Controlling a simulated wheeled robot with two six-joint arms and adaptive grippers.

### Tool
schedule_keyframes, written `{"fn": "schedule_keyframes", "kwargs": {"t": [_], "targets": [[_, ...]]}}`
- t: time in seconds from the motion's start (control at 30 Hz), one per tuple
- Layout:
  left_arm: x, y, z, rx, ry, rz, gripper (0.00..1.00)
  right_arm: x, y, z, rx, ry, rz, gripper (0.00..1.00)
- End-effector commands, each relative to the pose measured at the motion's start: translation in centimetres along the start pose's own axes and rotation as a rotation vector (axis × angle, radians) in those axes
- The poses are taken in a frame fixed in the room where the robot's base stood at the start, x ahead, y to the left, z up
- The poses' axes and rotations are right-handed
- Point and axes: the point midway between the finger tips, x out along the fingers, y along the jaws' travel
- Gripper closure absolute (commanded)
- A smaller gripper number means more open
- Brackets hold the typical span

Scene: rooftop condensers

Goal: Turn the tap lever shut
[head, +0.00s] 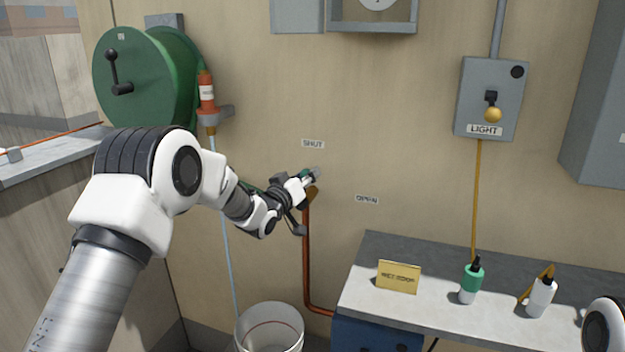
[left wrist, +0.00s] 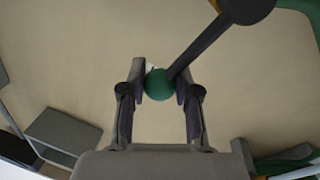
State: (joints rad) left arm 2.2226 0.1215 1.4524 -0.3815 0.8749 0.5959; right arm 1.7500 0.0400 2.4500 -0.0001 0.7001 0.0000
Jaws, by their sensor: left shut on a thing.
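The tap lever is a dark bar (left wrist: 222,42) with a green ball knob (left wrist: 158,84) at its end. My left gripper (head: 311,175) is at the wall, just below the SHUT label (head: 313,144). In the left wrist view its fingers (left wrist: 160,95) are closed on the green knob, one on each side. In the head view the gripper mostly hides the lever; the brass tap body (head: 312,194) shows at the top of a copper pipe (head: 306,250). The OPEN label (head: 367,200) is lower and to the right. My right gripper is out of view.
A green hose reel (head: 140,75) hangs at upper left. A white bucket (head: 269,328) stands below. A bench (head: 355,285) with a yellow sign (head: 398,277) and bottles (head: 471,281) is at lower right. A LIGHT switch box (head: 490,95) is on the wall.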

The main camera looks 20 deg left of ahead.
Motion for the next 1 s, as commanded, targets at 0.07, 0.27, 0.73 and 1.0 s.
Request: {"fn": "schedule_keyframes", "kwargs": {"t": [0.07, 0.27, 0.73, 1.0], "targets": [[-0.1, -0.5, -0.1, -0.047, 0.005, -0.001, 1.00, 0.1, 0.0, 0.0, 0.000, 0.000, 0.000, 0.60], [-0.2, -1.1, -0.5, -0.143, 0.021, 0.001, 1.00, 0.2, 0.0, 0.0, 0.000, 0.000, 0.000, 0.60], [-0.3, -1.6, -0.7, -0.196, 0.029, 0.001, 1.00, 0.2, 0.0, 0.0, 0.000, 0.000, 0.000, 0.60], [-0.3, -1.6, -0.7, -0.194, 0.030, 0.001, 0.43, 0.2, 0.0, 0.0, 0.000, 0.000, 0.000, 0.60]]}}
